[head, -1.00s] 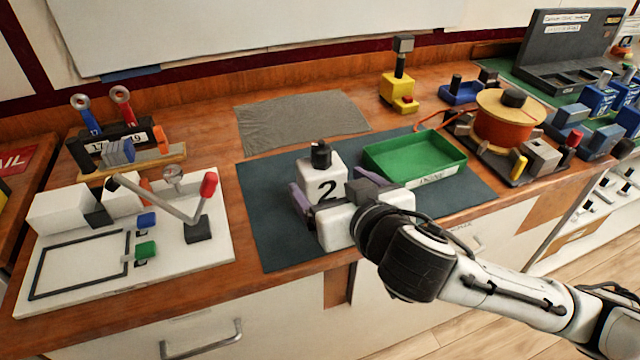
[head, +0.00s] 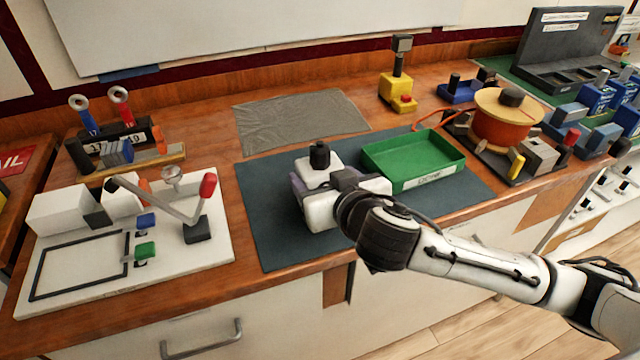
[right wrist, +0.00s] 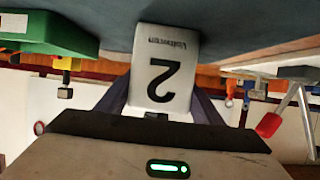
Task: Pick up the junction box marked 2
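The junction box marked 2 (head: 318,170) is a white block with a black knob on top, upright on the dark mat (head: 270,225). In the right wrist view its marked face (right wrist: 162,85) fills the middle, with the 2 upside down. My right gripper (head: 312,190) is low at the box, with a purple finger on each side of it. The fingers look open around the box, and any contact with its sides is hard to make out. My gripper hides the marked face in the head view. My left gripper is not in view.
A green tray (head: 440,183) stands on the mat close to the right of my gripper. A white board with a red-tipped lever (head: 208,186) lies to the left. An orange spool (head: 503,125) stands at the right. A grey cloth (head: 300,120) lies flat behind.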

